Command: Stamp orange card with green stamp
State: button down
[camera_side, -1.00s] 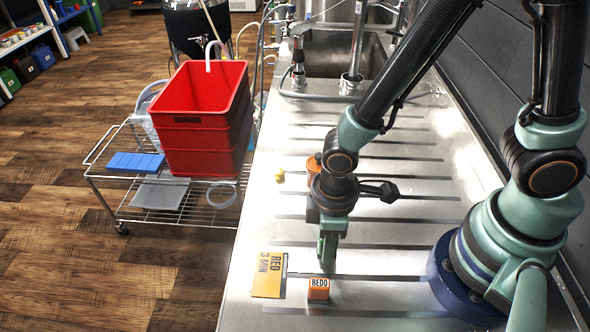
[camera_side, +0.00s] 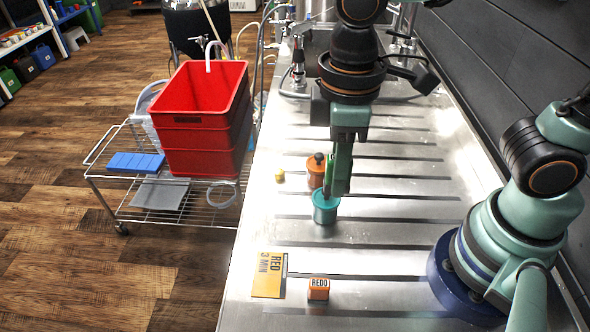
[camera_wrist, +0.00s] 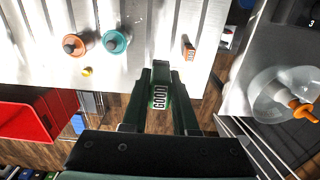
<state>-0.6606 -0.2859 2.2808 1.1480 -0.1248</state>
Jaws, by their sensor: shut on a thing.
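The orange card (camera_side: 269,275), printed "RED 3 MIN", lies flat on the steel counter near its left edge in the side view. My gripper (camera_side: 338,188) is raised above the counter, behind the card and to its right, apart from it. In the wrist view, my gripper's fingers (camera_wrist: 160,72) are shut on a green block lettered "GOOD" (camera_wrist: 159,97), which I take to be the green stamp. In the side view this block blends with my green fingers, and I cannot make it out. The card does not show clearly in the wrist view.
An orange block lettered "REDO" (camera_side: 318,289) stands right of the card. A teal round knobbed piece (camera_side: 325,208) and an orange one (camera_side: 315,172) stand by my gripper in the side view, with a small yellow piece (camera_side: 280,176) left of them. The steel counter (camera_side: 370,262) is clear centrally.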

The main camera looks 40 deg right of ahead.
aim_at(267, 284)
jog(key=shift+r, duration=0.15)
jog(key=c, duration=1.3)
grip_release()
grip_shut()
jog(key=shift+w+a+f+n, duration=0.25)
jog(key=shift+a+f+n, duration=0.05)
jog(key=shift+a, duration=0.1)
jog(key=shift+w+a+f+n, duration=0.5)
jog(key=shift+a+f+n, duration=1.1)
jog(key=shift+f, duration=1.45)
jog(key=shift+w+a+f+n, duration=0.5)
jog(key=shift+a+f+n, duration=0.7)
jog(key=shift+a+f, duration=1.3)
jog(key=shift+w+a+f+n, duration=0.5)
jog(key=shift+a+f+n, duration=0.8)
jog(key=shift+f, duration=2.25)
